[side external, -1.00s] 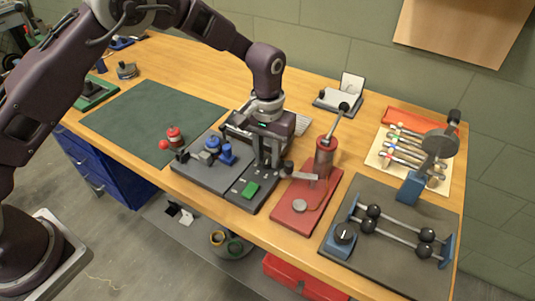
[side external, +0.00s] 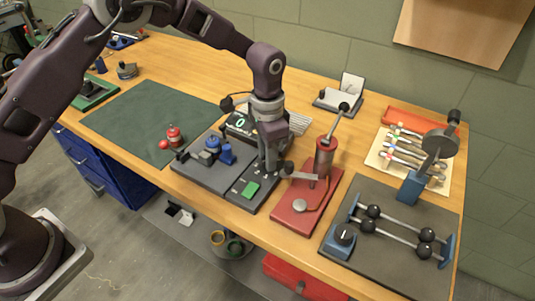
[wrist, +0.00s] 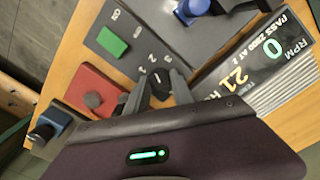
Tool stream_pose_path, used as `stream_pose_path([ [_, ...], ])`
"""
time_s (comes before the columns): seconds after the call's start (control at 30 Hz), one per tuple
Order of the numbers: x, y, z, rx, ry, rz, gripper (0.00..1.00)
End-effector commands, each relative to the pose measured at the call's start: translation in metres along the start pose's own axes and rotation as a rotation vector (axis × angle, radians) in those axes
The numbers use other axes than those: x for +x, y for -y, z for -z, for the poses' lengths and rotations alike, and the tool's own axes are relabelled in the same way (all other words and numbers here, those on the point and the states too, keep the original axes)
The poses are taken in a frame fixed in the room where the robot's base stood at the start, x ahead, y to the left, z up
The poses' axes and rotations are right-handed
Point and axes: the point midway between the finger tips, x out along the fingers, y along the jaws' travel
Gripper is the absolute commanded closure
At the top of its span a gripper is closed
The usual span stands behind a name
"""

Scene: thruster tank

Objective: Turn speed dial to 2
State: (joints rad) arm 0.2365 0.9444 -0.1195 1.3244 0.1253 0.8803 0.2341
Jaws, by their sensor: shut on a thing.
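The speed dial (wrist: 157,77) is a small dark knob with a pale mark, on the grey control panel (wrist: 97,32). Numbers including 1, 2 and 3 are printed around it. In the wrist view my gripper (wrist: 161,86) has its two fingers on either side of the knob, shut on it. I cannot read exactly which number the mark faces. In the side view my gripper (side external: 268,170) points down onto the panel and hides the dial. A green button (side external: 250,189) is on the same panel. The RPM display (side external: 240,123) reads 0.
A blue clamp-like part (side external: 227,153) stands on the grey plate left of my gripper. A red base with an upright cylinder (side external: 325,152) is close on the right. A rack with black balls (side external: 374,211) is farther right. The green mat (side external: 140,118) is mostly clear.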

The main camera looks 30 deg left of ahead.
Motion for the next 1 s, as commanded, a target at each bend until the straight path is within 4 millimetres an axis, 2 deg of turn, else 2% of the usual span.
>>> stream_pose_path([
  [0.6, -0.0011, 0.0003, 0.0006, 0.040, -0.002, 0.001, 1.00],
  [0.63, -0.0011, 0.0003, 0.0006, 0.039, -0.002, 0.001, 0.70],
  [0.73, -0.0009, 0.0003, 0.0005, 0.039, -0.002, 0.001, 0.50],
  [1.0, -0.0005, 0.0001, 0.0002, 0.039, -0.001, 0.001, 0.50],
])
